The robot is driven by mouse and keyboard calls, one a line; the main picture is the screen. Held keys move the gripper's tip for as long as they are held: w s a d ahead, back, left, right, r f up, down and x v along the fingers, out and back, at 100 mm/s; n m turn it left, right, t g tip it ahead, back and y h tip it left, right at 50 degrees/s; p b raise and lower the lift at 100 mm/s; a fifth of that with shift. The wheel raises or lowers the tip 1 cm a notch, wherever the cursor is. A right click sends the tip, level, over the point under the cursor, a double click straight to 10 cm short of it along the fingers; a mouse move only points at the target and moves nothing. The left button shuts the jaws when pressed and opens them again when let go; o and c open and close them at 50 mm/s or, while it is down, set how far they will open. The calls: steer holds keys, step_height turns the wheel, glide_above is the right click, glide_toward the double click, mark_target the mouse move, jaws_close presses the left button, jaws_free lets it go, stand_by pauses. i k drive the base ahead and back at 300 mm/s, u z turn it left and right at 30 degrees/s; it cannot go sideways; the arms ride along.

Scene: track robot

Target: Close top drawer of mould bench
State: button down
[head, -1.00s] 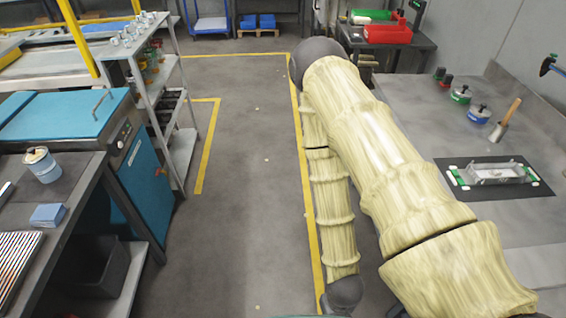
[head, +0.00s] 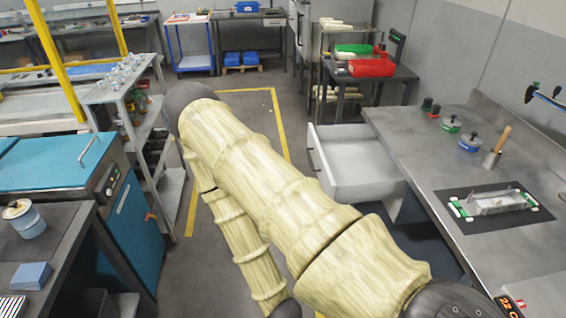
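The mould bench (head: 425,165) stands on the right with a grey top. Its white top drawer (head: 355,160) is pulled out to the left, and I can see into its pale inside, which looks empty. A dark handle (head: 318,152) shows on the drawer's front. My arm, in a pale yellow cover, crosses the middle of the head view to the left of the drawer. Its forearm folds back down to the lower edge. My gripper is out of the frame, so its state is hidden.
On the bench lie a dark mat (head: 497,208) with a metal mould (head: 495,202), several small pots and a brush (head: 496,146). A table with a red bin (head: 371,68) stands behind. A shelf rack (head: 140,125) and blue machine (head: 95,185) stand left. Floor shows between.

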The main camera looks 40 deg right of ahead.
mark_target(351, 164)
steer(key=u, duration=0.05)
steer(key=i, duration=0.65)
steer(key=z, duration=0.85)
steer(key=i, duration=0.45)
steer(key=z, duration=0.5)
